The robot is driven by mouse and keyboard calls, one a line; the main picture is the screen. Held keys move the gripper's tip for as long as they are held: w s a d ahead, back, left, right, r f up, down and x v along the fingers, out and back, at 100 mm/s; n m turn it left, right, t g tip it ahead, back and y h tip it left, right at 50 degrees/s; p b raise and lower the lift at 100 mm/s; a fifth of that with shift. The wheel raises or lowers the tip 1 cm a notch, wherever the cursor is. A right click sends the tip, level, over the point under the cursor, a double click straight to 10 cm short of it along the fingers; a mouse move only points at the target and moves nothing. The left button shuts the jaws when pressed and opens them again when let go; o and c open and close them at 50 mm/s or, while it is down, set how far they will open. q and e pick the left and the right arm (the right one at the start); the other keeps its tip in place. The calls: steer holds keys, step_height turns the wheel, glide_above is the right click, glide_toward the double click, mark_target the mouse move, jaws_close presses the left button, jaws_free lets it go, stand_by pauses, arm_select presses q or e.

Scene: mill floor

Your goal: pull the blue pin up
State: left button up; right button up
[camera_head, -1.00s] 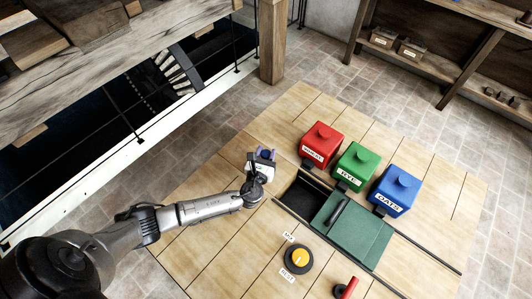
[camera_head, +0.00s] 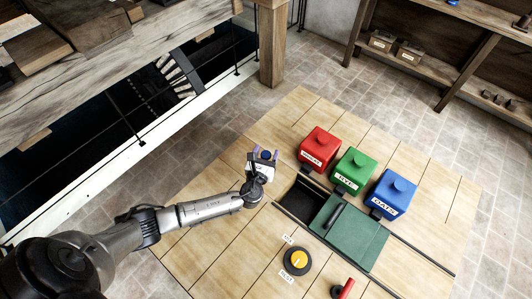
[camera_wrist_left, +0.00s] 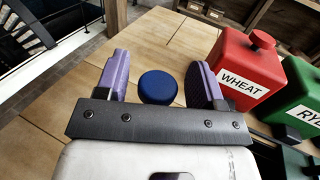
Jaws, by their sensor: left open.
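The blue pin (camera_wrist_left: 157,87) shows its round, dark blue top in the left wrist view, between the two purple fingers of my left gripper (camera_wrist_left: 168,80). There is a visible gap on each side of it, so the fingers stand around it without gripping. In the head view my left gripper (camera_head: 263,154) is over the far left part of the wooden table, with the blue pin (camera_head: 265,155) small between its fingers. The pin's lower part is hidden by the gripper body. My right gripper is not in view.
Red WHEAT (camera_head: 317,147), green RYE (camera_head: 352,171) and blue OATS (camera_head: 391,195) boxes stand right of the gripper. A dark opening (camera_head: 301,198) with a green cover (camera_head: 349,230) lies nearby. A yellow knob (camera_head: 298,261) and a red handle (camera_head: 344,289) are nearer.

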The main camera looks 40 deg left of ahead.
arm_select(q)
steer(key=v, duration=1.3)
steer(key=shift+s+p, duration=0.3)
steer(key=shift+s, duration=0.1)
steer(key=shift+d, duration=0.15)
